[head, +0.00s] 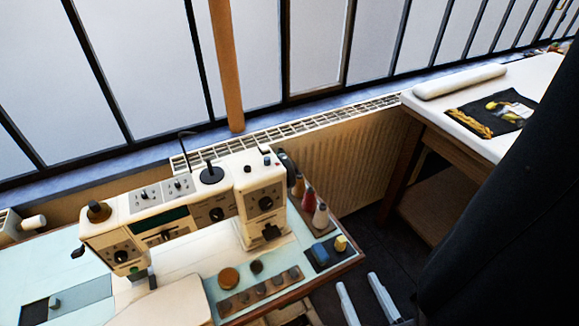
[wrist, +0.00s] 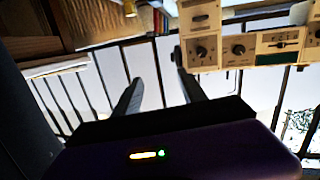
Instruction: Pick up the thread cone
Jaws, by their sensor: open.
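Several thread cones stand in a row at the right end of the sewing table in the head view. The nearest is a pale cone with a red top (head: 321,215); behind it are a dark red cone (head: 309,200) and a brownish one (head: 298,186). I cannot tell which one the task means. My gripper (head: 357,281) is open at the bottom of the head view, in front and to the right of the cones and apart from them. In the wrist view my gripper (wrist: 157,66) shows two spread fingers with nothing held between them.
The sewing machine (head: 262,200) stands close left of the cones. Small blue and yellow items (head: 328,252) and a tray of round pieces (head: 262,290) lie in front. A radiator (head: 350,155) is behind. A white-topped table (head: 470,120) stands at right.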

